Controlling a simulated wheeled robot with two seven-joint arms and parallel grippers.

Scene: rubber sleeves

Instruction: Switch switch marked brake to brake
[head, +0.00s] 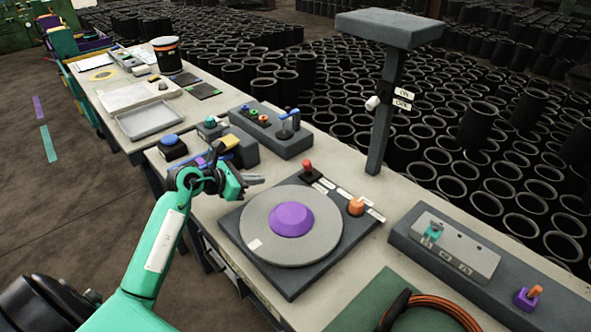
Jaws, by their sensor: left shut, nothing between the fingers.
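A dark base plate (288,283) carries a grey turntable disc (265,243) with a purple hub (291,219). On its back edge are a red-topped lever (307,168) and an orange knob (356,206), with white labels (345,196) between and beside them. The label lettering is too small to read, so I cannot tell which switch is marked brake. My left gripper (262,180) is shut and empty, above the bench just left of the disc and the red-topped lever, apart from both. My right gripper is not in view.
A post (382,137) with a white knob and labels rises behind the turntable. A grey panel with a teal switch (433,232) and a green mat (372,297) lie right.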

